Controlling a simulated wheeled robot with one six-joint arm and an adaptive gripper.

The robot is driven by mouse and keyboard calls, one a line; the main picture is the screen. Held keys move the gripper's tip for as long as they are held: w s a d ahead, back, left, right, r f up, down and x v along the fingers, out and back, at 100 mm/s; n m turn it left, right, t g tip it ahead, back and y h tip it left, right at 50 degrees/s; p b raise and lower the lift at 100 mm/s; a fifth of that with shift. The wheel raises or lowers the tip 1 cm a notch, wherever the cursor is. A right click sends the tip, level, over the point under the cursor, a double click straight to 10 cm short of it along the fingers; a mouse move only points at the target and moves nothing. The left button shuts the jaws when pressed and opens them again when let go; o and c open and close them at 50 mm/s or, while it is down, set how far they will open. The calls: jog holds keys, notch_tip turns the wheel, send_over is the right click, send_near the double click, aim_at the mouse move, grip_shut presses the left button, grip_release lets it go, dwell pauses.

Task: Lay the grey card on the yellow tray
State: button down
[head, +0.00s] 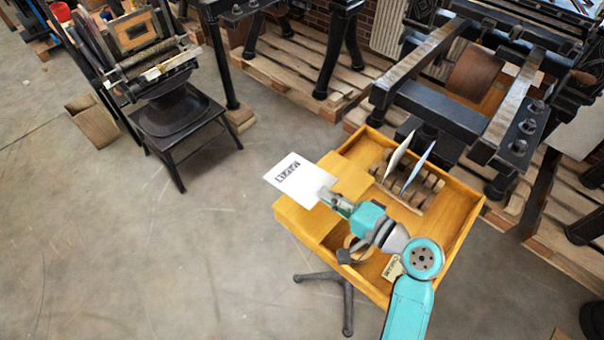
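A pale, near-white card with dark printed lettering (297,178) is held out to the left of my gripper (330,195). My gripper appears shut on the card's lower right edge. The card overlaps the left edge of a yellow-orange wooden tray table (458,231) in the picture; its height above it is hard to judge. A slotted rack (413,192) on the tray table holds a light greyish card (397,157) and a light blue card (419,167), both upright and tilted. I see no separate yellow tray clearly.
A small cream label (393,268) and a round wooden ring (357,247) lie in the tray table's near part, beside my arm. A tripod foot (335,286) stands below. A large black press (450,110) stands close behind. Open floor lies to the left.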

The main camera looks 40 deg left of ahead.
aim_at(322, 216)
jog(key=shift+a+f, duration=0.15)
jog(key=shift+f, duration=1.15)
jog(key=shift+a+f, duration=0.2)
jog(key=shift+f, duration=1.05)
jog(key=shift+a+f, duration=0.15)
jog(key=shift+f, duration=1.15)
jog(key=c, duration=1.2)
grip_release()
jog(key=shift+c, duration=0.2)
jog(key=shift+o, duration=0.2)
jog(key=shift+f, duration=0.4)
